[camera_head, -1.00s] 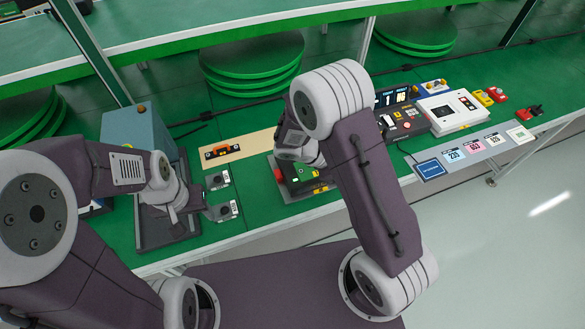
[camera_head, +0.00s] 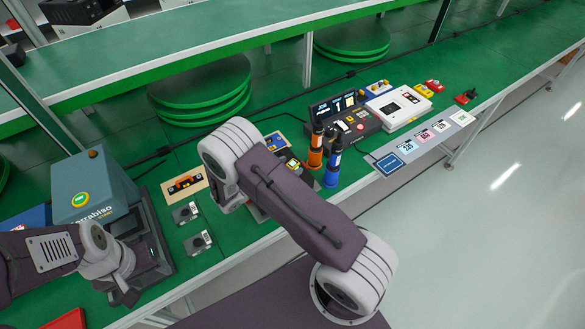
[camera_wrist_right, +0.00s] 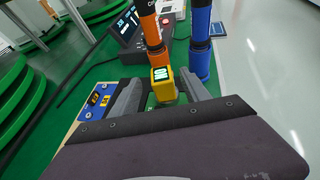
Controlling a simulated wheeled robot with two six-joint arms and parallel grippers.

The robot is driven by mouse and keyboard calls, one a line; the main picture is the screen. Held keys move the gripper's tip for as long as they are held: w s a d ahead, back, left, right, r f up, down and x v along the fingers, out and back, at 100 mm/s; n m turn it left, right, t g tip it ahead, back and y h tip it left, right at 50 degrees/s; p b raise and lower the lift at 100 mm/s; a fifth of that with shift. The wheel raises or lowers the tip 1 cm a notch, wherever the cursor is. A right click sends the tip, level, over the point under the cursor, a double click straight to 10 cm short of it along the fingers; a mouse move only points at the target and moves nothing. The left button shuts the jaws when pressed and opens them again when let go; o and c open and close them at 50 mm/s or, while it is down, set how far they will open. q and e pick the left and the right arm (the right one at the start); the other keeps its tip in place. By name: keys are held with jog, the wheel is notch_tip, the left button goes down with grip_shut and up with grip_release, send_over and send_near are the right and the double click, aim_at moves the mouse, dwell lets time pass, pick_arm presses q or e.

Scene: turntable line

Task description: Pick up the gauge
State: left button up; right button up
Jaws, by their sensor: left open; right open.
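I cannot tell for sure which object is the gauge. A small yellow device with a lit display (camera_wrist_right: 163,88) stands between the open fingers of my right gripper (camera_wrist_right: 160,82) in the right wrist view, with no clear contact. It is partly visible in the head view (camera_head: 292,163). An orange-and-black bar-shaped tool (camera_head: 184,184) lies on a beige board in the head view, away from both grippers. My right gripper is hidden behind its arm in the head view. My left gripper (camera_head: 124,291) is open and empty at the lower left, over a dark tray.
An orange cylinder (camera_head: 315,147) and a blue cylinder (camera_head: 333,165) stand close beyond the yellow device. A blue-grey box (camera_head: 92,190) stands left, with two small grey blocks (camera_head: 186,213) nearby. A control console (camera_head: 343,116) and white case (camera_head: 402,107) stand right.

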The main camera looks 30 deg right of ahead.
aim_at(298, 162)
jog(key=x, duration=0.2)
jog(key=p+x, duration=0.1)
jog(key=x, duration=0.1)
jog(key=shift+s+d, duration=0.15)
jog(key=shift+d, duration=0.25)
jog(key=shift+d+f, duration=0.15)
jog(key=shift+d, duration=0.15)
grip_shut()
notch_tip(298, 162, up, 10)
